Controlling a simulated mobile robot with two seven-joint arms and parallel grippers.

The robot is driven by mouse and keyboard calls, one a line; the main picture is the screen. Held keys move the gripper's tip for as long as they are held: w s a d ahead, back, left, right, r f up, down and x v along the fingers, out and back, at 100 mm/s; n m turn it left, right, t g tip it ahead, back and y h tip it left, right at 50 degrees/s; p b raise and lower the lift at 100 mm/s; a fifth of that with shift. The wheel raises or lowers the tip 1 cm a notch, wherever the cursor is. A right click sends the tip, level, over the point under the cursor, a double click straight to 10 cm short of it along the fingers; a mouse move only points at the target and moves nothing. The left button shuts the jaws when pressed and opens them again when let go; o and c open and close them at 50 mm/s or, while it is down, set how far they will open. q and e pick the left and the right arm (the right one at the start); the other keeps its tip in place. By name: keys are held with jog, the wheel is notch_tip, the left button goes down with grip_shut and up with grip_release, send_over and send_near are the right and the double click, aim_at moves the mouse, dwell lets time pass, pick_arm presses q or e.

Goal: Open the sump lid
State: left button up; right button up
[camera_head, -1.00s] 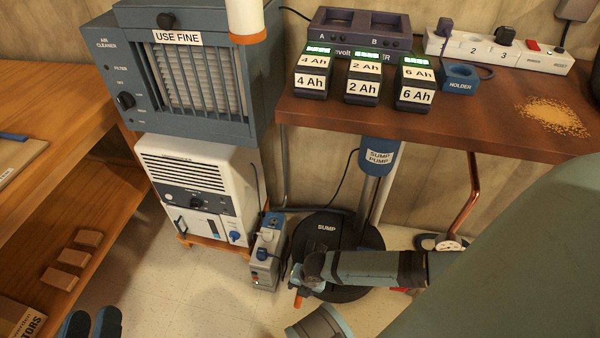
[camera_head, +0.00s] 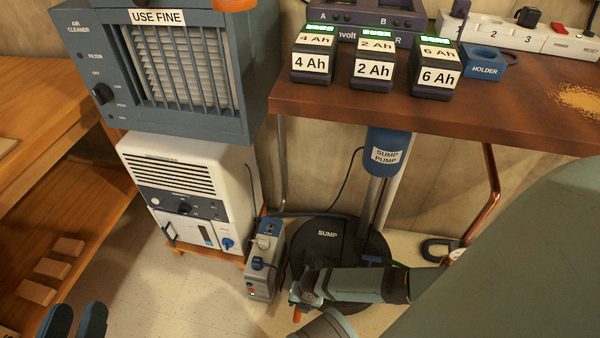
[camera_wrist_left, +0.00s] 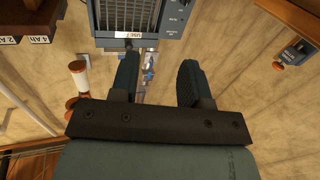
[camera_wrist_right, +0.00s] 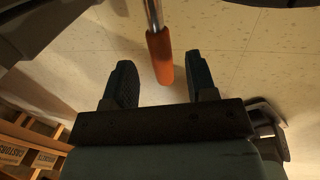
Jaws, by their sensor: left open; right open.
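The sump lid (camera_head: 327,246) is a dark round cover low on the floor under the bench, labelled SUMP. It looks flat, and my right arm hides its front part. An orange grip (camera_wrist_right: 160,58) on a metal rod reaches between the fingers of my right gripper (camera_wrist_right: 161,63), which is open. Small orange parts also show at the lid's front left in the head view, beside my right wrist. My left gripper (camera_head: 76,320) is open and empty at the lower left, well away from the lid; its fingers also show in the left wrist view (camera_wrist_left: 160,60).
The sump pump (camera_head: 386,152) stands on its pipe at the lid. A grey box (camera_head: 263,265) stands left of the lid, beside a white appliance (camera_head: 190,195). The bench (camera_head: 330,108) with several batteries overhangs behind. Open floor (camera_head: 170,290) lies at lower left.

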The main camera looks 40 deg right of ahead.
pick_arm(q)
jog(key=shift+w+a+r+m+t+b, duration=0.15)
jog(key=shift+w+a+m+t+b, duration=0.15)
jog(key=shift+w+m+b, duration=0.25)
pick_arm(e)
jog(key=shift+w+a+f, duration=0.1)
jog(key=shift+w+f, duration=0.05)
jog(key=shift+f, duration=0.6)
jog(key=shift+w+a+f, duration=0.1)
jog(key=shift+f, duration=0.6)
pick_arm(q)
jog(key=shift+s, duration=0.1)
pick_arm(e)
jog(key=shift+c, duration=0.2)
